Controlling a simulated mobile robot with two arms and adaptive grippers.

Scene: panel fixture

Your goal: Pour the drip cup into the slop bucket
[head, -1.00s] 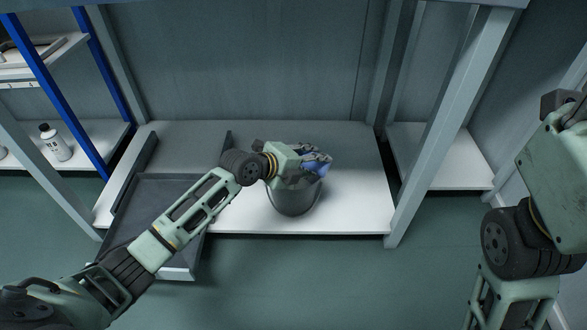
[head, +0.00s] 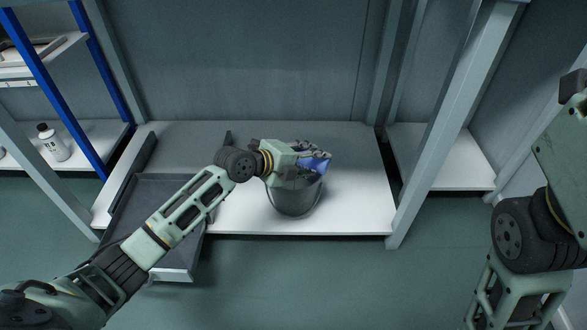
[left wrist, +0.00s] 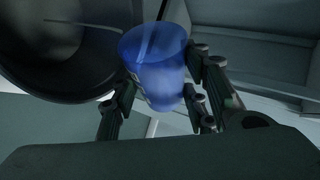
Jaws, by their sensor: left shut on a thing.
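The blue drip cup (head: 316,165) is held by my left gripper (head: 309,157) over the dark grey slop bucket (head: 295,201). In the left wrist view the cup (left wrist: 155,68) is translucent and sits between the fingers (left wrist: 160,97). The cup is tilted in the head view, above the bucket's rim on the right side. The bucket's dark round opening (left wrist: 62,40) shows beside the cup in the left wrist view. I cannot see any liquid leaving the cup.
The bucket stands on a white low shelf (head: 350,215) between grey posts (head: 455,120). A dark grey tray (head: 160,200) lies left of the bucket, under my left arm. A white bottle (head: 53,142) stands on the left shelf. The shelf right of the bucket is clear.

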